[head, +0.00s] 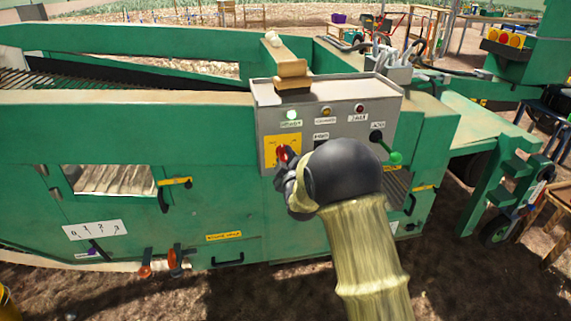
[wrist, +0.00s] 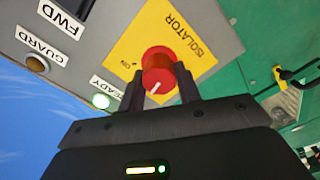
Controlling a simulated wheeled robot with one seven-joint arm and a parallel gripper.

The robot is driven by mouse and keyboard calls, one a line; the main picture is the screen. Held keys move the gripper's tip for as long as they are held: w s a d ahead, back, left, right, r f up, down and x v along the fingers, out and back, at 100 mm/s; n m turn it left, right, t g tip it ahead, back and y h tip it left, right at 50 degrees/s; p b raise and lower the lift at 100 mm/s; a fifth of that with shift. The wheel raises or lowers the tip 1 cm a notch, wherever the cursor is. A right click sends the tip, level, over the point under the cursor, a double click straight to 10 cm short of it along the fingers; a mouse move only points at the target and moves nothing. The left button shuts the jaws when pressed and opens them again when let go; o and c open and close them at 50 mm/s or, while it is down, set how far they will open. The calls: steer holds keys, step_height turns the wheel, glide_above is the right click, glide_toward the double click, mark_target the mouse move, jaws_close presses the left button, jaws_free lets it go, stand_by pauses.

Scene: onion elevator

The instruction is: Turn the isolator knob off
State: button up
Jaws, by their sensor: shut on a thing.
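The red isolator knob (head: 283,153) sits on a yellow plate (head: 270,147) at the lower left of the grey control panel (head: 345,112). In the wrist view the knob (wrist: 158,72) is round with a white pointer line, and the plate (wrist: 190,25) reads ISOLATOR and ON. The pointer line aims toward the lower left of that view, not straight at the ON label. My gripper (wrist: 160,88) has one dark finger on each side of the knob and is shut on it. In the head view my gripper (head: 287,170) partly hides the plate.
A lit green READY lamp (head: 292,115), an amber lamp (head: 326,112) and a red lamp (head: 359,108) line the panel's top. A green-tipped lever (head: 386,147) sticks out at its right. A wooden block (head: 291,72) stands on top. Green machine walls surround the panel.

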steer(key=n+b, duration=0.1)
steer(key=n, duration=0.2)
steer(key=n+b, duration=0.1)
steer(key=n, duration=0.2)
steer(key=shift+f+n+b, duration=0.2)
steer(key=shift+n+b, duration=0.1)
stand_by(0.3)
steer(key=o, duration=1)
steer(key=shift+c, duration=0.2)
steer(key=shift+s, duration=0.1)
steer(key=v, duration=1.7)
steer(key=shift+s+r, duration=0.1)
steer(key=shift+s, duration=0.05)
